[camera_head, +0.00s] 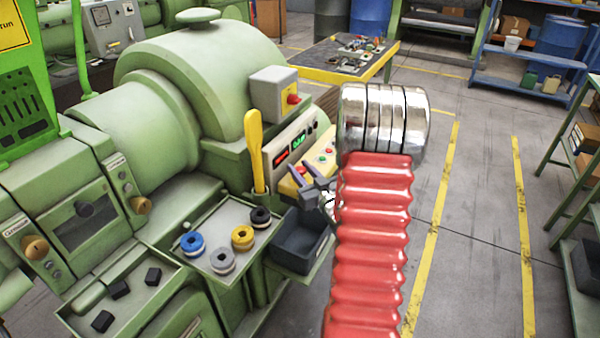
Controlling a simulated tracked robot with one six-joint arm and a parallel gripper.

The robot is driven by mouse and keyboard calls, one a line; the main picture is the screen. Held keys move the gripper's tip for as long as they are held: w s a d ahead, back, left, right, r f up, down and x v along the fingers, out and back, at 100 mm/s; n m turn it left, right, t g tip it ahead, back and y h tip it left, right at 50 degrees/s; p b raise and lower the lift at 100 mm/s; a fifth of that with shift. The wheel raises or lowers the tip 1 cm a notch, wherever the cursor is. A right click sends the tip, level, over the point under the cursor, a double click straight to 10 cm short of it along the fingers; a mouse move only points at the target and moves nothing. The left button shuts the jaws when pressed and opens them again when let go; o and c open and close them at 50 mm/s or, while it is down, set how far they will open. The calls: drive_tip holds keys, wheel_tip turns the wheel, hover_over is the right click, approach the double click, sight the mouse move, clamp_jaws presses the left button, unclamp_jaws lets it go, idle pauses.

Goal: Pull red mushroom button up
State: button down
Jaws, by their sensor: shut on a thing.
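The red mushroom button (301,169) is a small red spot on the yellow sloping control panel (285,185) of the green machine. My gripper (300,172) is at this panel, its two grey-purple fingers reaching up and left from behind my red bellows-covered arm. The fingertips lie on either side of the button and are shut on it. The fingers hide much of the button, and I cannot tell how far up it stands. Part of the gripper's body is hidden by my arm.
A grey box with a red knob (293,98) sits above a display panel (296,140). A yellow upright handle (255,150) stands left of the panel. A tray (215,215) with coloured rings and a dark bin (300,240) lie below. Open floor is to the right.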

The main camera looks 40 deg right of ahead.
drive_tip(key=shift+r, duration=0.2)
drive_tip(key=c, duration=1.3)
unclamp_jaws()
drive_tip(key=v, duration=1.3)
drive_tip(key=shift+s+f, duration=0.15)
drive_tip(key=shift+s, duration=0.25)
